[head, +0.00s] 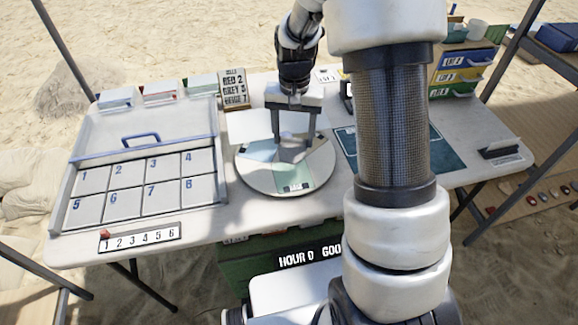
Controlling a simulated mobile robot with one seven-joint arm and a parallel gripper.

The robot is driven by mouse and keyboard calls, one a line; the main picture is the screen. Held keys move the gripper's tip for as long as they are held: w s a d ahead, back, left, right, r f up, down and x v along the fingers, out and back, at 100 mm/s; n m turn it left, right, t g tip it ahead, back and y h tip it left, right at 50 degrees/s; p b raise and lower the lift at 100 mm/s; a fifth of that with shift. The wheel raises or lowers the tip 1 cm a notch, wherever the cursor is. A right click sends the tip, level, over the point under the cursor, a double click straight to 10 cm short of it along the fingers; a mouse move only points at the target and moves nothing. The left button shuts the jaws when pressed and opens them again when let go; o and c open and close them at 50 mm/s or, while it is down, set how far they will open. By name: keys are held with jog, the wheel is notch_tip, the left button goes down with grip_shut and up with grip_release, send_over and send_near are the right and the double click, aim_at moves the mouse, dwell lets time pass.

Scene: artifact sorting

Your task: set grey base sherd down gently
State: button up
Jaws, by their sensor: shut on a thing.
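My gripper (294,141) points down over a round white disc (256,184) near the middle of the table. The disc has pale coloured sectors, one bluish and one green. My gripper is shut on a small grey piece (292,153), which I take to be the grey base sherd. It is partly hidden by the fingers. I cannot tell whether the sherd touches the disc or hangs just above it.
A tray with numbered cells (140,186) and a blue handle stands at left. A sign (234,88) and small boxes line the back edge. A dark green mat (440,150) lies right, partly behind my arm. Coloured drawers (462,75) stand at the back right.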

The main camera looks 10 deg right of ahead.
aim_at(294, 157)
notch_tip(294, 157, down, 8)
jog(key=shift+f+b, duration=0.1)
jog(key=shift+b, duration=0.5)
jog(key=shift+f, duration=0.1)
jog(key=o, duration=1.1)
jog(key=shift+f, duration=0.1)
